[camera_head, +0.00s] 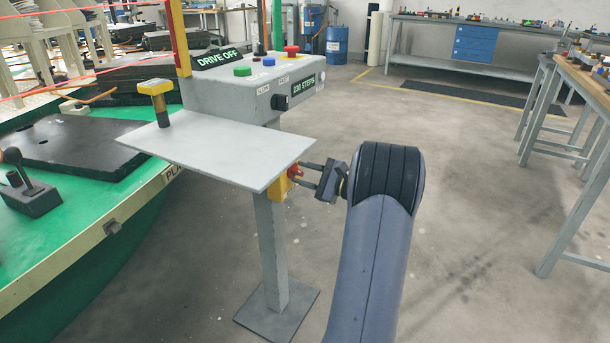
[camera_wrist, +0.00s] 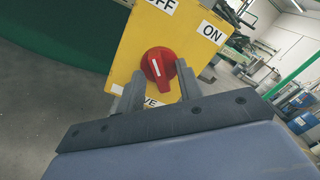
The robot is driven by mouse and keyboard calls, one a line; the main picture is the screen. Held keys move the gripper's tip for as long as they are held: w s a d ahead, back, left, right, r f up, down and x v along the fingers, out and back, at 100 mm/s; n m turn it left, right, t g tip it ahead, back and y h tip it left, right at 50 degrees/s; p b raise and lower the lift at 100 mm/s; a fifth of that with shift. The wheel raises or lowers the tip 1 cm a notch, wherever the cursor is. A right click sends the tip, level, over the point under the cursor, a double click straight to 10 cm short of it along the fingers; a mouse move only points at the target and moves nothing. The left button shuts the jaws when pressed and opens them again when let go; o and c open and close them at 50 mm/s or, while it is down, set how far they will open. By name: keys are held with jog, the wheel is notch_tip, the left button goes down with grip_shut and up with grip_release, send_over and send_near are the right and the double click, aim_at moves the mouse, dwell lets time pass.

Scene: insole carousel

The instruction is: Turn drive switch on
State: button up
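The drive switch is a red knob (camera_wrist: 158,65) with a white mark on a yellow plate (camera_wrist: 128,45). OFF and ON labels are above it, and a partly hidden label is below. The white mark leans to the upper left in the wrist view. In the head view the yellow switch box (camera_head: 280,187) is under the right edge of the grey shelf, with the red knob (camera_head: 295,171) facing right. My gripper (camera_head: 304,178) is at the knob. Its two fingers are parted, one on each side of the knob in the wrist view (camera_wrist: 160,78); contact is unclear.
A grey shelf (camera_head: 205,150) is just above the gripper's left. The green carousel (camera_head: 95,235) is at left, a workbench (camera_head: 585,85) at right.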

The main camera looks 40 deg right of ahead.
grip_shut()
jog(key=shift+r+m+p, duration=0.1)
jog(key=shift+m+p, duration=0.2)
jog(key=shift+p, duration=0.4)
jog(key=m+p, duration=0.2)
jog(key=p, duration=0.1)
jog(key=shift+r, duration=0.2)
jog(key=m+p, duration=0.3)
jog(key=p, duration=0.2)
jog(key=shift+m, duration=0.4)
jog(key=m+p, duration=0.5)
jog(key=shift+f, duration=0.15)
jog(key=m+p, duration=0.2)
jog(key=m, duration=0.1)
jog(key=shift+m+p, duration=0.3)
jog(key=shift+p, duration=0.05)
jog(key=shift+f+m+p, duration=0.15)
jog(key=shift+m+p, duration=0.55)
jog(key=shift+m, duration=0.6)
jog(key=shift+f+m, duration=0.1)
jog(key=shift+m, duration=0.2)
